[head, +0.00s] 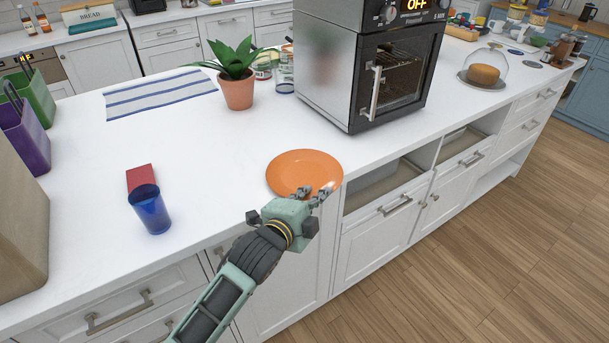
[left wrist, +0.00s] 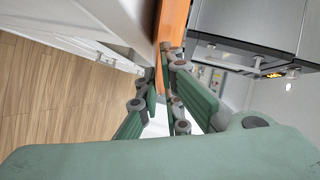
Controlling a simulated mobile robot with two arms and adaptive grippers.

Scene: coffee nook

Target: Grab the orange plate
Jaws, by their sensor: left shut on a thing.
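The orange plate (head: 303,170) is at the counter's front edge, in front of the oven. My left gripper (head: 315,194) is at the plate's near rim and shut on it. In the left wrist view the plate (left wrist: 172,30) shows as an orange band, and the fingers of my left gripper (left wrist: 166,62) close on its edge. I cannot tell from the frames whether the plate is clear of the counter. My right gripper is not in view.
A black and steel oven (head: 345,70) stands behind the plate. A potted plant (head: 238,92) is further back. A blue cup (head: 150,210) and a red block (head: 140,178) are to the left. The white counter (head: 220,150) between them is clear.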

